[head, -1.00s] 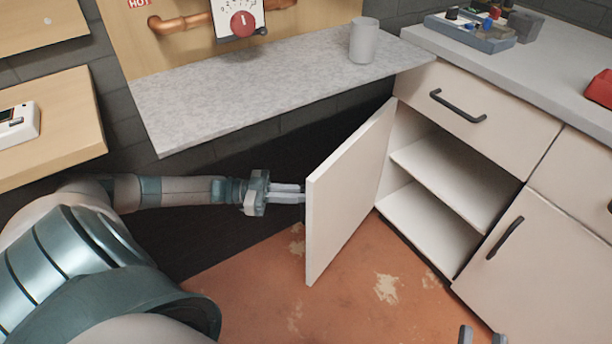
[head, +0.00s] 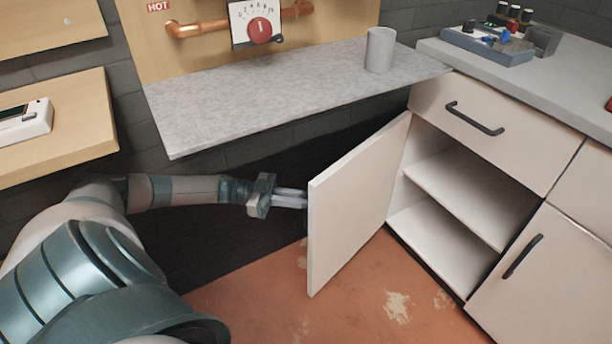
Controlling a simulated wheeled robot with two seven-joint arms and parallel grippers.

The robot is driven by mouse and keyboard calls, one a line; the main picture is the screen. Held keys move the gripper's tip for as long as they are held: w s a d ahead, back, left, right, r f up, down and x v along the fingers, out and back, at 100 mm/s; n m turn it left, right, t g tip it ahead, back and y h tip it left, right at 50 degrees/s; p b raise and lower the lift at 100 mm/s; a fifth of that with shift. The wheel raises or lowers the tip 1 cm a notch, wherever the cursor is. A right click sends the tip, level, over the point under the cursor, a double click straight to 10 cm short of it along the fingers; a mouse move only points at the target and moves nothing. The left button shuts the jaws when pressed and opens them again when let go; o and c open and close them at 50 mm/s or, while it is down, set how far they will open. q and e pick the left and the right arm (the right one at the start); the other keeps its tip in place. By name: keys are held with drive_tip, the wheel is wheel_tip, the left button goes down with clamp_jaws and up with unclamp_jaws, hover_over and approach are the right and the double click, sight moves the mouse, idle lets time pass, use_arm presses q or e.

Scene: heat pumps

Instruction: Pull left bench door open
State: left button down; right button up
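The left bench door (head: 355,205) stands wide open, swung out from the white bench, and its inner face shows. The open compartment (head: 450,210) behind it has one shelf and looks empty. My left gripper (head: 304,198) is at the far side of the door near its free edge. Its fingertips pass behind the door, so the door's handle and any grip on it are hidden. My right gripper is out of the picture.
The right bench door (head: 535,275) is shut, and so is the drawer (head: 495,130) above. A grey counter (head: 270,95) with a grey cup (head: 380,50) is above the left arm. A wooden shelf (head: 60,130) is at the left. Orange floor (head: 350,310) is clear in front.

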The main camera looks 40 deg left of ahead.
use_arm(q)
drive_tip(key=shift+w+r, duration=0.15)
drive_tip(key=shift+r, duration=0.05)
drive_tip(key=c, duration=2.1)
unclamp_jaws()
drive_tip(key=shift+f, duration=0.15)
